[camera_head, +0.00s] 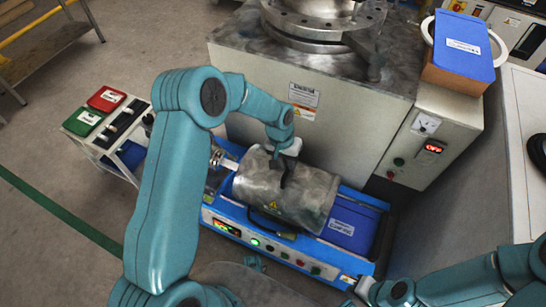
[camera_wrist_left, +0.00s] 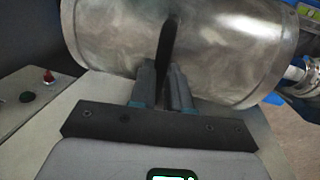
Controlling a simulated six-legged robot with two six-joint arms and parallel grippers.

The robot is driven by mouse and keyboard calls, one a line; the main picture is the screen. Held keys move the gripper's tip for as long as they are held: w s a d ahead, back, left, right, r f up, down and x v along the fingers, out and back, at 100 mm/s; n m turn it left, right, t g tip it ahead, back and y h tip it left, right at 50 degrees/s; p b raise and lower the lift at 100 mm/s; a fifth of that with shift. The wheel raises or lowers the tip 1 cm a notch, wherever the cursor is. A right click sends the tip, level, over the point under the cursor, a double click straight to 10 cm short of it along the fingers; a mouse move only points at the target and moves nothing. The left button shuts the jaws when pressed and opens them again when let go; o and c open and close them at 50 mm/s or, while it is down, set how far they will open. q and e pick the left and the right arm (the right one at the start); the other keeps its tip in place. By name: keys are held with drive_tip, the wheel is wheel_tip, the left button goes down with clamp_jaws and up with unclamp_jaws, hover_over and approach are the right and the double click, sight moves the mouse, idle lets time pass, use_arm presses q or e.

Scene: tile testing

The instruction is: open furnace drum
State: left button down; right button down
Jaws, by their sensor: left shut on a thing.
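The furnace drum (camera_head: 312,204) is a grey metal cylinder lying in a blue-framed machine (camera_head: 215,222). Its front shell faces up, with a yellow warning sticker. My left gripper (camera_head: 284,168) reaches over the drum from above. In the left wrist view, the left gripper's fingers (camera_wrist_left: 162,88) are shut on a thin black handle (camera_wrist_left: 169,40) that stands against the shiny drum (camera_wrist_left: 115,38). The drum's inside is hidden. My right arm comes in at the lower right, with its gripper end (camera_head: 362,288) near the machine's front right corner; its fingers are too small to read.
A large grey cabinet (camera_head: 250,70) with a metal flange stands behind the drum. Red (camera_head: 106,99) and green (camera_head: 83,121) boxes sit on a side stand at the left. Open floor lies further left.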

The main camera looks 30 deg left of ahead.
use_arm(q)
drive_tip(key=w+d+b, duration=0.1)
drive_tip(key=d+b, duration=0.1)
drive_tip(key=d, duration=1.9)
drive_tip(key=shift+w, duration=0.1)
drive_tip(key=c, duration=1.1)
unclamp_jaws()
drive_tip(key=a+r+p, duration=0.3)
drive_tip(key=r+p, duration=0.1)
drive_tip(key=r, duration=1.2)
